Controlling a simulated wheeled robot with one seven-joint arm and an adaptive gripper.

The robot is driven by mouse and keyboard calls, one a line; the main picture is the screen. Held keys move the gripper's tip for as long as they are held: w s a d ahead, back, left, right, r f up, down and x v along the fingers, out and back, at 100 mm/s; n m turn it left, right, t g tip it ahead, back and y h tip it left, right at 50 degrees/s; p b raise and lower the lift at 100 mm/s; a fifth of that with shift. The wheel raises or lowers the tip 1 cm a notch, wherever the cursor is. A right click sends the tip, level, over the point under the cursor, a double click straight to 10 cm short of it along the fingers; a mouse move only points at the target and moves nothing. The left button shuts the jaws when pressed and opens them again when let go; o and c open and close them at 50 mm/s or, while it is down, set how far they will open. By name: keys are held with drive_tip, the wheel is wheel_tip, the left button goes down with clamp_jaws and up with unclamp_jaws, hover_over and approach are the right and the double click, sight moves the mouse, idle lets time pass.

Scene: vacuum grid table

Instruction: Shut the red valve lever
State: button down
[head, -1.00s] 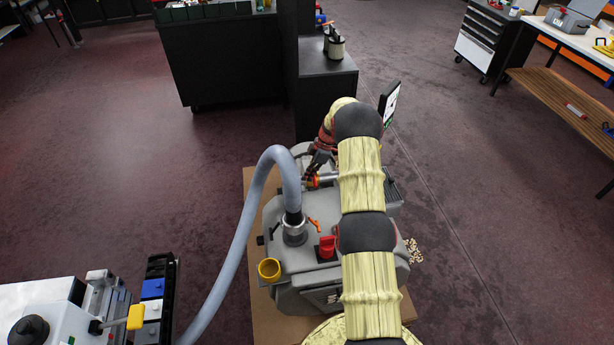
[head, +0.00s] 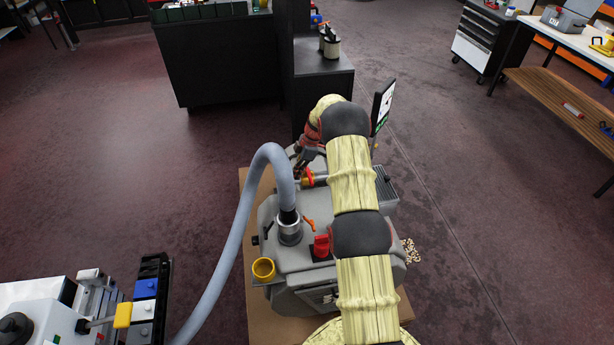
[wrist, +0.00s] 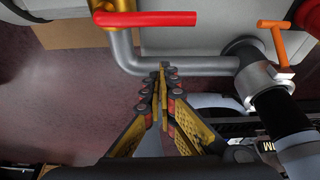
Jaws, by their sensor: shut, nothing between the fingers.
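The red valve lever (wrist: 145,19) sits on a brass valve body (wrist: 112,5) at the top of the wrist view. It points right, parallel to the grey pipe's (wrist: 195,65) level run and across the short pipe stretch below the valve. In the head view the lever (head: 310,176) shows small beside the pipe at the machine's far side. My gripper (wrist: 164,67) is shut and empty, its fingertips over the pipe's level run in the picture, apart from the lever. In the head view my gripper (head: 299,169) is just left of the lever, partly hidden.
An orange clamp handle (wrist: 278,40) and the grey hose (head: 240,235) with its collar stand near the pipe. A red switch (head: 321,245) and a yellow cup (head: 263,268) are on the machine's near side. A screen (head: 383,104) stands behind my arm.

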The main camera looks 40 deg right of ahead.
drive_tip(key=p+v, duration=0.2)
drive_tip(key=v, duration=0.8)
drive_tip(key=shift+s+d+f, duration=0.1)
